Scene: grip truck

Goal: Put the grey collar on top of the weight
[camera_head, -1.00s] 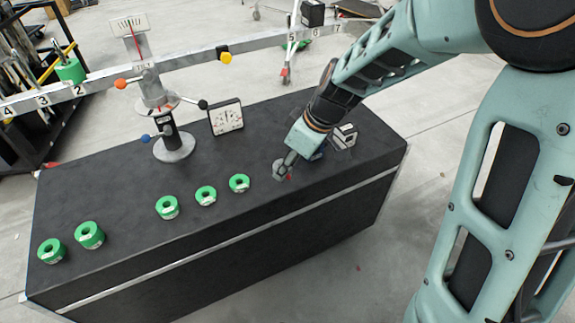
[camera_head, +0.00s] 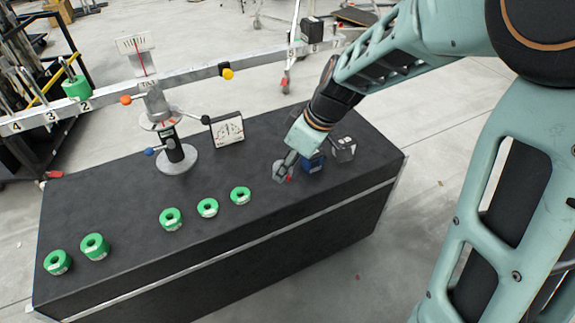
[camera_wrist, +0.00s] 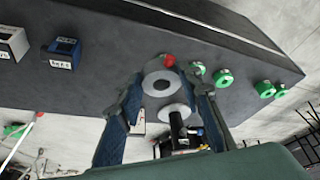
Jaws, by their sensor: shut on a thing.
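The grey collar (camera_wrist: 160,83) is a thick ring with a hole, between my gripper's fingertips (camera_wrist: 162,80) in the wrist view. In the head view my gripper (camera_head: 284,166) is low over the right part of the black bench, shut on the collar (camera_head: 279,173). A small red part shows at the collar's edge. I cannot tell whether the collar touches the bench. Several green ring weights (camera_head: 208,207) stand in a row to the left, and one green weight (camera_head: 76,88) hangs on the beam. Which weight is meant is unclear.
A blue block (camera_head: 314,163) and a grey block (camera_head: 343,149) stand just right of my gripper. The balance stand (camera_head: 178,160) and a square dial (camera_head: 228,130) stand at the back. The bench (camera_head: 240,245) is clear in front of my gripper.

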